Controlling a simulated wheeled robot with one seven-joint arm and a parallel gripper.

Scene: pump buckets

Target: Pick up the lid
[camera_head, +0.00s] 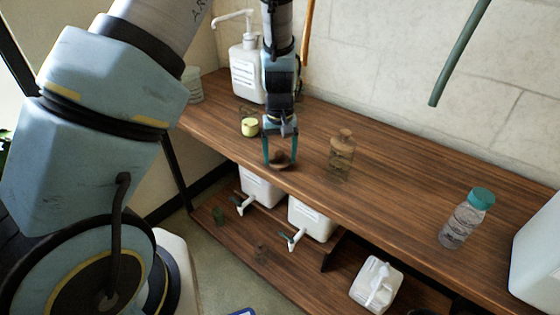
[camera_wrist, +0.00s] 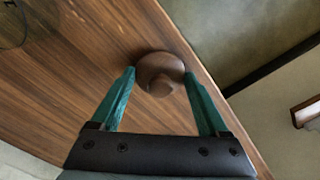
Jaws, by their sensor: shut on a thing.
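The lid (camera_head: 281,161) is a small round brown piece with a knob on top, near the front edge of the wooden counter. My gripper (camera_head: 280,157) points down with its teal fingers on either side of the lid. In the wrist view the lid (camera_wrist: 160,68) sits between the two fingertips of my gripper (camera_wrist: 160,76), which is shut on it. I cannot tell whether the lid touches the counter or is just above it.
On the counter (camera_head: 400,195) stand a brown-stoppered glass bottle (camera_head: 342,158), a small yellow-topped jar (camera_head: 250,127), a white pump bottle (camera_head: 246,72) and a teal-capped bottle (camera_head: 463,222). White spouted containers (camera_head: 312,221) stand on the lower shelf. The counter between the bottles is clear.

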